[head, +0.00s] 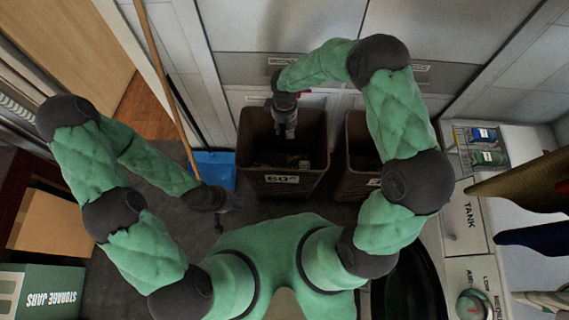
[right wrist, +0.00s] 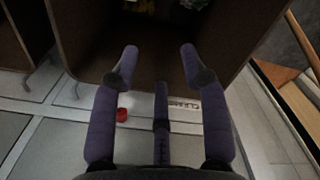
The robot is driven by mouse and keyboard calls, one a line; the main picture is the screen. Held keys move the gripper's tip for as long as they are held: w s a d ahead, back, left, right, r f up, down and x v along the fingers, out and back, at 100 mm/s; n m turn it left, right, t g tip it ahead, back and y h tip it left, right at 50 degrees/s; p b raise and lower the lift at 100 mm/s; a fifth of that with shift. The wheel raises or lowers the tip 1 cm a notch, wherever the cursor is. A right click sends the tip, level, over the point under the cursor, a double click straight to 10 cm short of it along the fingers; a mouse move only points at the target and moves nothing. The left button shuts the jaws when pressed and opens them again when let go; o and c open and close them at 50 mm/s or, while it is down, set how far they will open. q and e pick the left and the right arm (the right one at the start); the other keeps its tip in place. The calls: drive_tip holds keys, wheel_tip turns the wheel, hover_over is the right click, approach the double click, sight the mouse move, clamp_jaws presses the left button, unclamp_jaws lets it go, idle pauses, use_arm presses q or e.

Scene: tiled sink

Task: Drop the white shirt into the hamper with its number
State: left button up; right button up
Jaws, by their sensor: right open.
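A brown hamper (head: 247,140) marked "60°" stands on the floor at the centre of the head view. A second brown hamper (head: 352,165) stands to its right, partly hidden by my right arm. My right gripper (head: 285,132) points down over the mouth of the 60° hamper. In the right wrist view its fingers (right wrist: 160,62) are spread with nothing between them. Pale and yellowish cloth (head: 299,163) lies deep in the 60° hamper; I cannot tell whether the white shirt is among it. My left gripper (head: 228,203) is low, left of that hamper; its jaws are unclear.
A blue box (head: 213,168) and a leaning wooden stick (head: 165,85) are left of the hampers. A counter marked "TANK" (head: 470,215) is at the right, with a clear caddy (head: 482,145) on it. A green "STORAGE JARS" box (head: 45,293) is at the lower left.

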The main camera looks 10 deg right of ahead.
wheel_tip(320, 180, up, 11)
drive_tip(key=shift+f, duration=0.3)
idle(0.5)
